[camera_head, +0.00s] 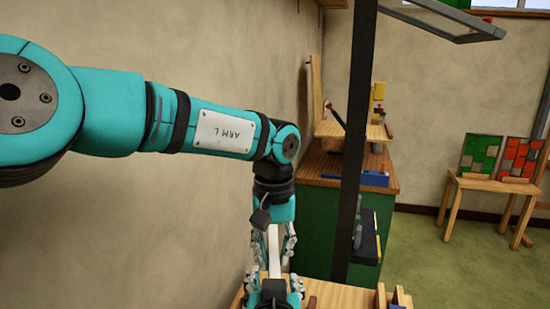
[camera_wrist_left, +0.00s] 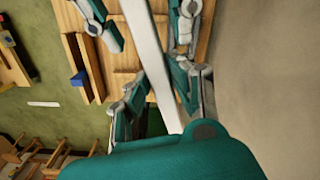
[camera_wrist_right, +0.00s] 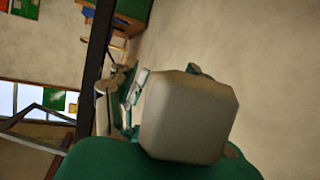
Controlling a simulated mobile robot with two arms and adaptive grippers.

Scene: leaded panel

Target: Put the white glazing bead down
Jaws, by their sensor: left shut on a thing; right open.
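The white glazing bead (camera_head: 274,246) is a long pale bar. My left gripper (camera_head: 274,256) is shut on it above the wooden bench at the bottom of the head view. In the left wrist view the bead (camera_wrist_left: 149,45) runs lengthwise between the fingers of my left gripper (camera_wrist_left: 163,92) and out past the top edge. My right gripper (camera_head: 274,287) is open near the bead's other end, with a finger on each side of it. A pale block (camera_wrist_right: 188,115), probably the bead close up, hides much of my right gripper in the right wrist view. Contact between bead and bench is unclear.
The wooden bench (camera_wrist_left: 124,78) has raised strips and a blue item (camera_wrist_left: 79,79) at one side. A plain wall stands close beside it. A dark post (camera_head: 352,150) rises nearby. A green cabinet (camera_head: 322,228) and a table (camera_head: 484,186) with coloured panels stand farther back.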

